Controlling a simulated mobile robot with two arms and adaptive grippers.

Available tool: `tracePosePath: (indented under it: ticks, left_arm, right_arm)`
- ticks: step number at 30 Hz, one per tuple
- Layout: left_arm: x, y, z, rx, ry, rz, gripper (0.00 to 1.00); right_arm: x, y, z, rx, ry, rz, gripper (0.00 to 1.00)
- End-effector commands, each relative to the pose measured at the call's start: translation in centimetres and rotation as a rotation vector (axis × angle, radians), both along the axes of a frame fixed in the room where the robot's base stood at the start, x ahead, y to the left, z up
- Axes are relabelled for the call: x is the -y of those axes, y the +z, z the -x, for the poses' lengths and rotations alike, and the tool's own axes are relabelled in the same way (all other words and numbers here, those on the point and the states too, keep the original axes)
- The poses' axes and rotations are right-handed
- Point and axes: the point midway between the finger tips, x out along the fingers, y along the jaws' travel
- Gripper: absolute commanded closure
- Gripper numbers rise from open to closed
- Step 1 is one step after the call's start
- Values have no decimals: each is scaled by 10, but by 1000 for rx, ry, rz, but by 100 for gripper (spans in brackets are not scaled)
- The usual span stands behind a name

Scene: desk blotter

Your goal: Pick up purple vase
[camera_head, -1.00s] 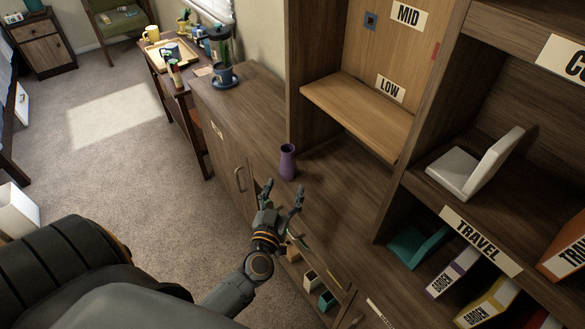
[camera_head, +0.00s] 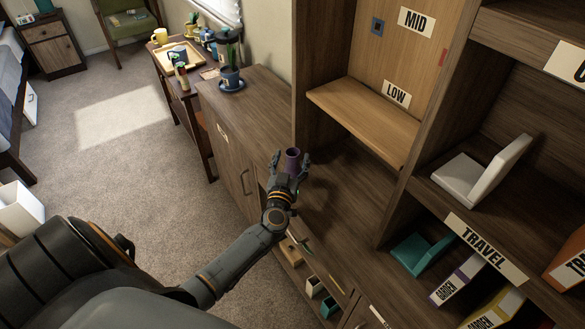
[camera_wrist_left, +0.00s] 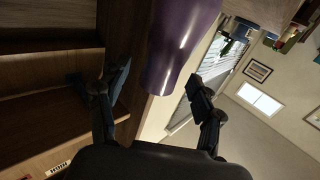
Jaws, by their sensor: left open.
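The purple vase (camera_head: 292,160) stands upright on the wooden cabinet top (camera_head: 345,200) in the head view, in front of the LOW shelf bay. My left gripper (camera_head: 290,163) is at the vase, with one finger on each side of it. In the left wrist view the vase (camera_wrist_left: 178,45) fills the upper middle, between the two open fingers (camera_wrist_left: 160,95). A gap shows between the vase and the fingers there. The vase's lower part is hidden by my gripper in the head view. My right gripper is not in view.
The LOW shelf board (camera_head: 360,120) juts out behind and right of the vase. A white bookend (camera_head: 485,172) sits on the right shelf.

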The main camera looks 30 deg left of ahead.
Motion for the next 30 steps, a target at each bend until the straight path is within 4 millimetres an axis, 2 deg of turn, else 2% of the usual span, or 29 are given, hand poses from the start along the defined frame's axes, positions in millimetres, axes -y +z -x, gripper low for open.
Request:
tracePosePath:
  ticks: [4,12,22,30]
  left_arm:
    - [-6,-1,-15,0,0,-1,33]
    - [-7,-1,-17,-1,0,0,33]
    - [-7,-1,-17,-1,0,0,100]
    - [-7,0,-17,0,0,0,100]
  right_arm:
    - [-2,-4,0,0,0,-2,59]
    - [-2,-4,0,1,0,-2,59]
    - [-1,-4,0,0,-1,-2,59]
    - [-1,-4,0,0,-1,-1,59]
